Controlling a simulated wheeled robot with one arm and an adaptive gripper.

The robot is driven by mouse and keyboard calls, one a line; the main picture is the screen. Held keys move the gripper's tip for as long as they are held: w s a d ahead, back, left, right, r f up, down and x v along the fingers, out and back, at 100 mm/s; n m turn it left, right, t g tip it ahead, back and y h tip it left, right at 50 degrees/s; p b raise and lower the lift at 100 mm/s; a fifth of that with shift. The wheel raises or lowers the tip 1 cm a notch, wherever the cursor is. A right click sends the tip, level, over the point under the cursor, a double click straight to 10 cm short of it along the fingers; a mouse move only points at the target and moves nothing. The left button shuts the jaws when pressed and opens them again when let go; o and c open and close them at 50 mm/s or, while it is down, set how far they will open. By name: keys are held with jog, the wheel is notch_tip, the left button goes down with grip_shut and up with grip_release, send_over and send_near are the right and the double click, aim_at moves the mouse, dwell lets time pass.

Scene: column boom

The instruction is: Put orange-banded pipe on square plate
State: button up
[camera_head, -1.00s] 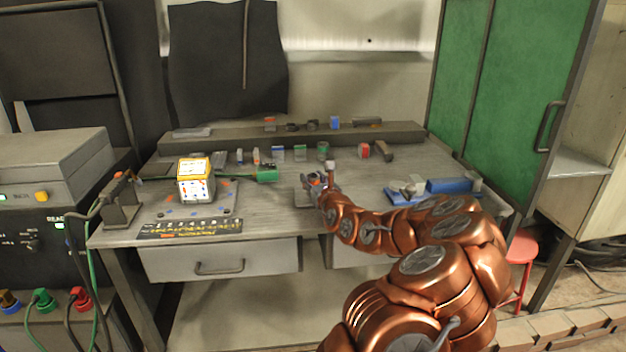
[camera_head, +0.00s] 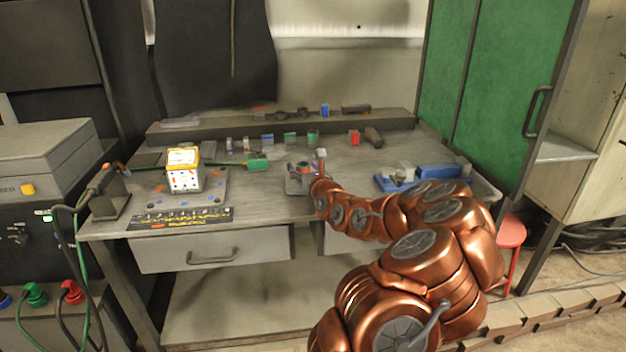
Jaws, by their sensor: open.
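My gripper (camera_head: 305,171) is at the end of my copper arm, over the middle of the workbench. It is open, but small and partly hidden by the wrist. A small grey plate-like piece (camera_head: 296,187) shows under and beside the fingers; it may be the square plate. Small orange and blue spots show at the fingers, too small to tell whether they belong to the orange-banded pipe. A short upright piece with a pale top (camera_head: 321,154) stands right at the wrist; I cannot tell whether it is mine.
Several small coloured blocks line the back, below a raised shelf (camera_head: 290,122). A blue item (camera_head: 438,171) lies in the tray at right.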

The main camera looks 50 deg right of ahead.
jog(key=v, duration=0.8)
jog(key=shift+s+b, duration=0.2)
jog(key=shift+b, duration=0.2)
jog(key=shift+s+a+f+b, duration=0.25)
jog(key=shift+s+b, duration=0.15)
jog(key=shift+b, duration=0.6)
jog(key=s+b, duration=0.1)
jog(key=b, duration=0.1)
jog(key=shift+s+a+b, duration=0.1)
jog(key=shift+a+b, duration=0.1)
jog(key=shift+b, duration=0.1)
jog(key=shift+s+a+r+b, duration=0.25)
jog(key=shift+s+b, duration=0.2)
jog(key=shift+b, duration=0.4)
jog(key=shift+a, duration=0.1)
